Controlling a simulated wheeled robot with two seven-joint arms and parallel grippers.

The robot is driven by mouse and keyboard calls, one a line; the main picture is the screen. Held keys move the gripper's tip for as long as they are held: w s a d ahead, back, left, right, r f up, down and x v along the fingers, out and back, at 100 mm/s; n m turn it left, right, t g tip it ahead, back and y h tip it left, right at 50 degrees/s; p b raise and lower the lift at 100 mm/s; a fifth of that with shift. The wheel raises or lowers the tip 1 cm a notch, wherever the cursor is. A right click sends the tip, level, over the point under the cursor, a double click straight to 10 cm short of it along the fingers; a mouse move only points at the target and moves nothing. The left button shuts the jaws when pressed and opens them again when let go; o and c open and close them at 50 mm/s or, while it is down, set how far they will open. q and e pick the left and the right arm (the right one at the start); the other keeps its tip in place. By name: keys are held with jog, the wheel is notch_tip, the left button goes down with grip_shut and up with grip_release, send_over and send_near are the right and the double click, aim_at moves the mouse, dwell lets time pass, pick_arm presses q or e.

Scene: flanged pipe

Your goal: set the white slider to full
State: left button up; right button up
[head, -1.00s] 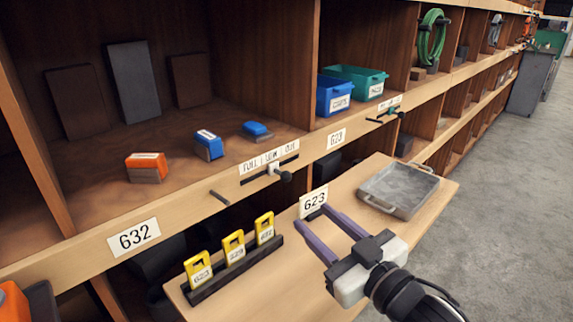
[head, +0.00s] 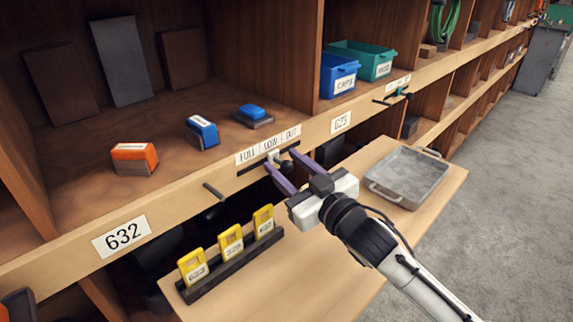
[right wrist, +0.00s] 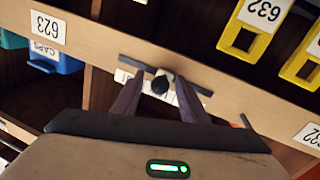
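The white slider (head: 272,156) with a dark round knob sits in a dark slot on the shelf's front edge. It stands near the middle of the slot, below a label strip (head: 267,144) reading FULL, LOW, OUT from left to right. My right gripper (head: 280,161) is open, its two purple fingers reaching to either side of the slider. In the right wrist view the slider's dark knob (right wrist: 160,84) shows between the spread fingers, with no clear contact. My left gripper is not in view.
A peg (head: 213,191) sticks out left of the slot. Below, a pull-out board holds a rack (head: 230,268) with several yellow tags and a grey metal tray (head: 407,176). Orange (head: 134,158) and blue (head: 202,132) blocks stand on the shelf. Blue and green bins are at right.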

jog(key=shift+c, duration=0.5)
grip_shut()
jog(key=s+a+p, duration=0.1)
jog(key=s+a, duration=0.3)
jog(key=shift+s+a+r+p, duration=0.1)
jog(key=shift+s+a+p, duration=0.15)
jog(key=shift+p, duration=0.1)
jog(key=shift+a+f, duration=0.15)
jog(key=shift+f, duration=0.05)
jog(key=shift+o, duration=0.5)
grip_release()
jog(key=shift+r, duration=0.1)
jog(key=shift+s, duration=0.15)
jog(key=v, duration=1)
jog(key=shift+b, duration=0.3)
